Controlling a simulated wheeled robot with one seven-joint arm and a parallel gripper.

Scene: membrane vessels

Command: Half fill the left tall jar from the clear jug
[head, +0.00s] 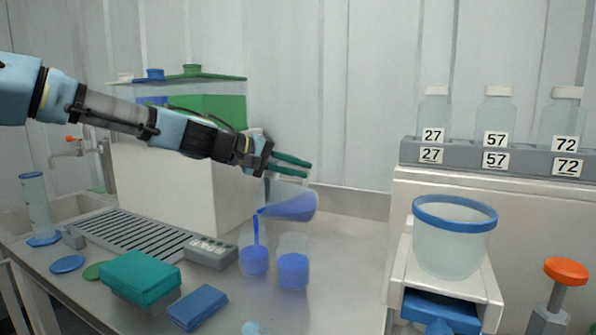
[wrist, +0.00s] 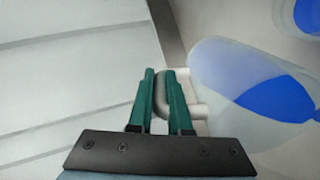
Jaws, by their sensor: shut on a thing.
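My gripper (head: 292,165) is shut on the handle of the clear jug (head: 292,206), which is tilted with its mouth to the left and holds blue liquid. A thin blue stream falls from its lip into the left tall jar (head: 256,236). That jar is clear and upright, with blue liquid in roughly its lower half. The right tall jar (head: 294,242) stands close beside it, also holding blue liquid. In the wrist view my green fingers (wrist: 167,78) grip the jug's handle (wrist: 180,90); the jug (wrist: 225,70) with blue liquid is at right.
A grey control strip (head: 210,252) and slatted drain (head: 130,235) lie left of the jars. A teal box (head: 140,277) and blue block (head: 198,307) are in front. A blue-rimmed bucket (head: 454,250) stands right. Numbered bottles (head: 497,110) line a rack. The counter right of the jars is clear.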

